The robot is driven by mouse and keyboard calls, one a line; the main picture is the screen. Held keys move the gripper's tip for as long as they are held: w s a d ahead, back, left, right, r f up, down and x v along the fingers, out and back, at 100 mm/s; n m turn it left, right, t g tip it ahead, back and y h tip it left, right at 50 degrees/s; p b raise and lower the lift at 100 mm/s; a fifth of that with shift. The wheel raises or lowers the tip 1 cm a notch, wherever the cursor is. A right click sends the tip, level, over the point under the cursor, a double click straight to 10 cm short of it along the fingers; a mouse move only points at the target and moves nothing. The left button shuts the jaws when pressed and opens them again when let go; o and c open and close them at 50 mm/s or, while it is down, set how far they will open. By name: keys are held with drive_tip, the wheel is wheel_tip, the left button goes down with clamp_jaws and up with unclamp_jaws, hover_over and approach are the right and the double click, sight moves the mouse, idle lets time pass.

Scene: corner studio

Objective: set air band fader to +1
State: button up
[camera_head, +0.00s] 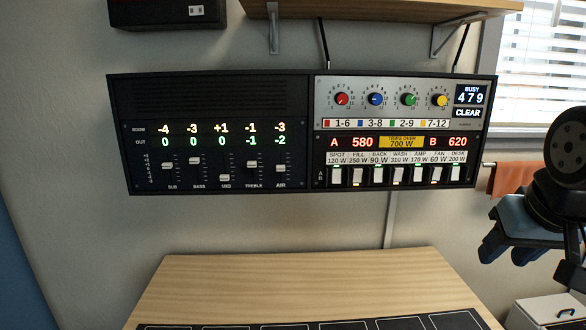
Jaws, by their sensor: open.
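The air band fader (281,168) is the rightmost of the sliders on the black wall panel's left half. Its light cap sits a little below the sub and treble caps. Above it the display shows room -3 and out -2. The scale numbers at the left are too small to read. My gripper (506,253) is at the right edge, below and right of the panel, far from the fader. Its blue fingers are apart, with nothing seen between them.
The other sliders, sub (168,166), bass (195,160), mid (224,178) and treble (252,164), stand close beside it. A switch panel (400,176) with knobs adjoins at right. A wooden table (290,280) lies below. A shelf (385,8) hangs above.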

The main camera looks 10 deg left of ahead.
drive_tip(key=shift+w+a, duration=0.1)
drive_tip(key=shift+w, duration=0.1)
